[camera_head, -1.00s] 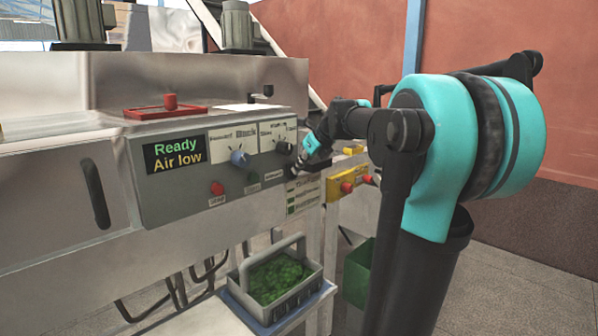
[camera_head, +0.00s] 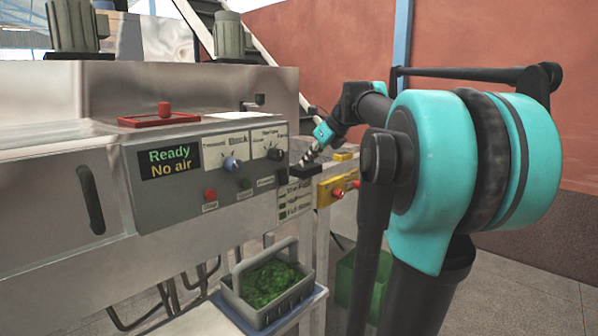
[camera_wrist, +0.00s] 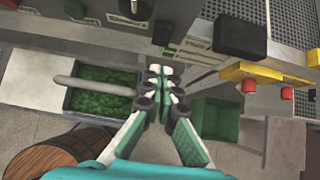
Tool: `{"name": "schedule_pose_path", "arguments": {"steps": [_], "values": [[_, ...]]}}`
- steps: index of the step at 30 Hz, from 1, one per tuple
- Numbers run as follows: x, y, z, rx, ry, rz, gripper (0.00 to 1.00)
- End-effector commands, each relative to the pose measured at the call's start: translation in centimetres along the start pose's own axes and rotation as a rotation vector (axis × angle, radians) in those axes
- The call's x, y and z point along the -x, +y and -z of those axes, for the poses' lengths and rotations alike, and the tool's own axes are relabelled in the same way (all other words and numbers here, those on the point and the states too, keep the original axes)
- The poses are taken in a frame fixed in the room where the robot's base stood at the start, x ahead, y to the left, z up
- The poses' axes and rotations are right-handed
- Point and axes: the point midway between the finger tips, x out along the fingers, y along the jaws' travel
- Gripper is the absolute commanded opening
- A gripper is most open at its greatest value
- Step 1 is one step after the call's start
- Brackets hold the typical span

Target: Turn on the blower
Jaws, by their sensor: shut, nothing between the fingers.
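A grey control panel (camera_head: 150,205) sits on the machine front, with a display (camera_head: 168,163) reading "Ready / No air". It carries a blue-grey knob (camera_head: 232,164), a black knob (camera_head: 275,154), a red button (camera_head: 210,194) and a green button (camera_head: 245,184). Most labels are too small to read, so I cannot tell which control is the blower's. My gripper (camera_head: 308,158) is shut and empty, just right of the panel, above a black box (camera_head: 306,172). In the wrist view my gripper (camera_wrist: 167,72) points between that black box (camera_wrist: 240,36) and the panel side.
A yellow box with red buttons (camera_head: 325,191) is right of the black box. Below stand a grey basket of green material (camera_head: 232,290) and a green bin (camera_head: 346,283). A wooden barrel (camera_wrist: 62,153) shows at the wrist view's lower left.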

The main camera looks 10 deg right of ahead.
Motion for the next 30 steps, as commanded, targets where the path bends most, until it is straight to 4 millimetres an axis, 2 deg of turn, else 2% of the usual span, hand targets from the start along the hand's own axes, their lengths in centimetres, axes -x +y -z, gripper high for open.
{"name": "schedule_pose_path", "arguments": {"steps": [3,9,20,30], "values": [[1.9,0.0,-0.1,0.000,0.001,0.000,0.00],[3.3,0.0,-0.3,0.000,0.001,0.000,0.00],[3.4,0.0,-0.2,0.001,0.002,-0.001,0.00],[2.7,0.4,1.0,0.001,0.078,0.000,0.00]]}}
